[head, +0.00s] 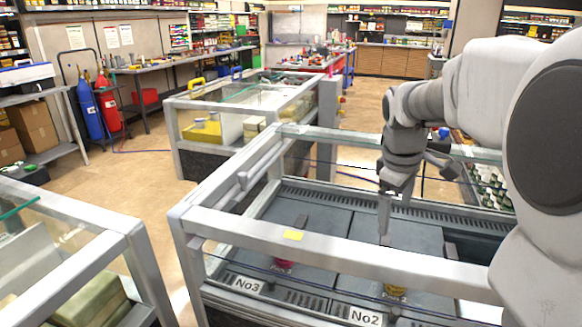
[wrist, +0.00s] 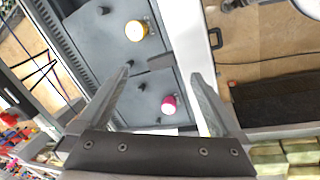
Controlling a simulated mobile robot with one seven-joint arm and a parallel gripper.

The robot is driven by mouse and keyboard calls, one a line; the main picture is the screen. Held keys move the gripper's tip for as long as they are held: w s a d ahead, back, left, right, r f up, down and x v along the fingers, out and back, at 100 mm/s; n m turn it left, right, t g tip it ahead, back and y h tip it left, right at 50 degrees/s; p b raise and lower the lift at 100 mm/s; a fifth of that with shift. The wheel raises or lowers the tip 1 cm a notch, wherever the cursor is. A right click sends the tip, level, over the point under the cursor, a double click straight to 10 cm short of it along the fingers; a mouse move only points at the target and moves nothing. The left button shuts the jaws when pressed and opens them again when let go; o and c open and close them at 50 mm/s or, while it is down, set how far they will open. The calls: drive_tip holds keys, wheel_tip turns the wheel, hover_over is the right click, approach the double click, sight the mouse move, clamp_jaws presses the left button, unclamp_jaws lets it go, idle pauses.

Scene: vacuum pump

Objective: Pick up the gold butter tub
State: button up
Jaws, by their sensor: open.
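The gold butter tub (wrist: 136,30) is a small round tub with a white top and a gold side, on a dark grey panel in the wrist view. In the head view it (head: 396,291) is partly hidden behind the front frame bar, near the No2 label. My gripper (wrist: 162,70) is open and empty, fingers apart. The tub lies beyond the left fingertip in the wrist view, not between the fingers. In the head view my gripper (head: 385,218) points down over the glass-walled case, apart from the tub.
A pink tub (wrist: 168,105) with a white top appears between the fingers' lines in the wrist view, and near the No3 label in the head view (head: 283,265). The case's pale frame bar (head: 330,246) and glass walls surround the panels. Small dark knobs rise from the panels.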

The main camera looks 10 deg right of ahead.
drive_tip(key=w+d+f+n+g+y+b, duration=0.1)
drive_tip(key=w+d+f+n+b, duration=0.15)
drive_tip(key=w+d+f, duration=0.5)
drive_tip(key=w+d+f+n+g+y+b, duration=0.1)
drive_tip(key=w+d+f+n, duration=0.3)
drive_tip(key=f, duration=0.6)
drive_tip(key=shift+m, duration=0.55)
drive_tip(key=f, duration=0.4)
drive_tip(key=f+b, duration=0.1)
drive_tip(key=f, duration=0.2)
drive_tip(key=d+f+b, duration=0.1)
drive_tip(key=f, duration=0.3)
drive_tip(key=shift+s+d+f, duration=0.1)
drive_tip(key=shift+s+f, duration=0.1)
drive_tip(key=shift+f, duration=0.1)
drive_tip(key=shift+w+f+b, duration=0.2)
drive_tip(key=shift+f+b, duration=0.75)
drive_tip(key=shift+f, duration=2.25)
drive_tip(key=shift+r, duration=0.1)
drive_tip(key=c, duration=1.4)
